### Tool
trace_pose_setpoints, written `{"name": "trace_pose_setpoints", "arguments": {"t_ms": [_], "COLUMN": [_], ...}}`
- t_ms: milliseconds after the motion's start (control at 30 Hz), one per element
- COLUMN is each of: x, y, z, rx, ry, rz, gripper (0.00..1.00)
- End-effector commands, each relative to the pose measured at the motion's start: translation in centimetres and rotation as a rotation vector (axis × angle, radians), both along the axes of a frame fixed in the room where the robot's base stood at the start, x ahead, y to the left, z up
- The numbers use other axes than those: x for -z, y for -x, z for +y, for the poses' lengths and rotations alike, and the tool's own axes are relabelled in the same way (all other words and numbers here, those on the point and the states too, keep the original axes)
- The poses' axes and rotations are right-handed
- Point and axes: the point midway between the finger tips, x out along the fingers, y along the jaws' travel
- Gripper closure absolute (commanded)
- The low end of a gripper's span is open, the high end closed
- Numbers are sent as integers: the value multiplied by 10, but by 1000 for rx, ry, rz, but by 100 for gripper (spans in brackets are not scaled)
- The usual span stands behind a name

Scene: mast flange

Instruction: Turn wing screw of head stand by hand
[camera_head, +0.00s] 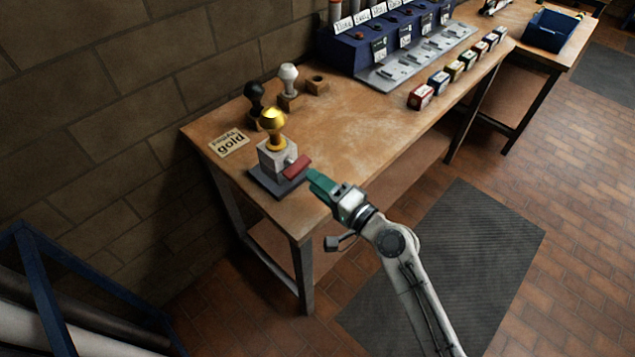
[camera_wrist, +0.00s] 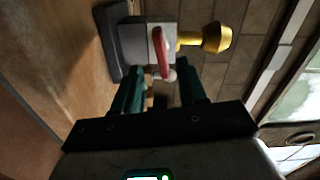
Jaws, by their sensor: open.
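The head stand (camera_head: 277,160) is a light grey block on a dark base plate near the table's front left corner. A gold knob-shaped head (camera_head: 271,122) stands upright in its top. The red wing screw (camera_head: 297,167) sticks out of the block's side toward my gripper. My gripper (camera_head: 313,180), with green fingers, is just right of the wing screw. In the wrist view the open fingers (camera_wrist: 160,88) point at the red wing (camera_wrist: 162,52), which lies ahead of the gap between them. The fingers look apart from the wing. The block (camera_wrist: 135,42) and gold head (camera_wrist: 212,38) appear sideways there.
A black head (camera_head: 254,94) and a white head (camera_head: 289,76) stand on wooden blocks behind the stand. A "gold" card (camera_head: 229,143) lies left of it. Small boxes (camera_head: 440,82) line the table's right edge, beside a blue rack (camera_head: 372,45). The middle tabletop is clear.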

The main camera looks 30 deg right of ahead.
Motion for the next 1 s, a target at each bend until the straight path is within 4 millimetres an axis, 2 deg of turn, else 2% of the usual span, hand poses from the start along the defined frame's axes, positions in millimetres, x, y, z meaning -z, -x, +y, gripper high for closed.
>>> {"name": "trace_pose_setpoints", "arguments": {"t_ms": [267, 867, 1000], "x": [-2, -2, -1], "y": [-15, -66, -66], "z": [4, 21, 20], "rx": [6, 6, 6], "ry": [-13, -11, -10], "rz": [-5, -6, -4], "gripper": [58, 58, 70]}}
